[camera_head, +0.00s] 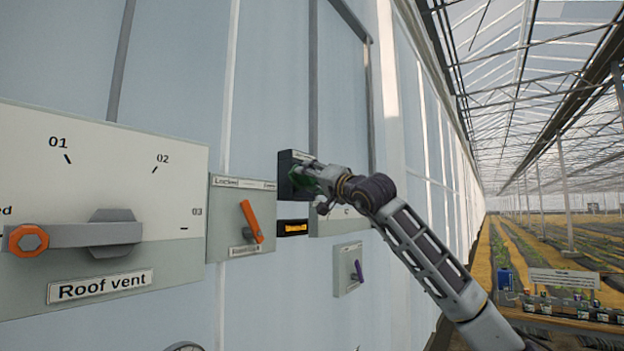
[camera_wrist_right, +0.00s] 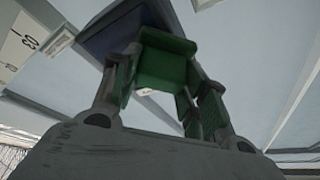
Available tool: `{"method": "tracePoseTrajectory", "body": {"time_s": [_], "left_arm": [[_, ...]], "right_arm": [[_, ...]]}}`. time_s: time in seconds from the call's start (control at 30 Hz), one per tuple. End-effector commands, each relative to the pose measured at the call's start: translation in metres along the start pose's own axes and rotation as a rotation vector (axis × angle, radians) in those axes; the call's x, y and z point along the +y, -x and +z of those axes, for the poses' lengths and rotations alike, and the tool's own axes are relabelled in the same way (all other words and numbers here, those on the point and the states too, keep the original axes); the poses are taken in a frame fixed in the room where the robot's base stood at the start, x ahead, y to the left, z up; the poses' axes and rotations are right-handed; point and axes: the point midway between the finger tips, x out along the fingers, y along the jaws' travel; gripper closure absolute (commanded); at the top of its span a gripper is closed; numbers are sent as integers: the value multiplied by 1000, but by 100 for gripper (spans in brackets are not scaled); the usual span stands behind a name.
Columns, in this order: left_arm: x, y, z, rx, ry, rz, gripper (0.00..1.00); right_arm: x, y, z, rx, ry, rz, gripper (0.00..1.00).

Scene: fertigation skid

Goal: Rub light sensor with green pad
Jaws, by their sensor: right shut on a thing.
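The green pad (camera_wrist_right: 166,62) is held between the fingers of my right gripper (camera_wrist_right: 160,85) in the right wrist view. In the head view my right gripper (camera_head: 312,178) reaches in from the right, and a bit of green pad (camera_head: 299,177) shows at its tip. A dark box on the wall (camera_head: 287,158), which looks like the light sensor, is right behind the pad. It also shows as a dark blue face (camera_wrist_right: 112,32) beyond the pad in the wrist view. I cannot tell whether pad and box touch. My left gripper is not in view.
A roof vent panel (camera_head: 95,180) with a grey lever is at the left. A panel with an orange handle (camera_head: 251,221), a small orange display (camera_head: 294,228) and a box with a purple switch (camera_head: 348,270) are close by. A stocked bench (camera_head: 570,320) stands at the right.

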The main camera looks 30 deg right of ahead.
Motion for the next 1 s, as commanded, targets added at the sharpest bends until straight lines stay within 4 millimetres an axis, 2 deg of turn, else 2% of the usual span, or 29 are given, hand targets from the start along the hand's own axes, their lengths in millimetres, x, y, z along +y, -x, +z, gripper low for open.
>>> {"method": "tracePoseTrajectory", "body": {"time_s": [0.33,1.0], "left_arm": [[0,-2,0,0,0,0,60],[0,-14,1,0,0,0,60]], "right_arm": [[0,4,-3,2,1,0,75],[1,41,-18,2,0,0,75]]}}
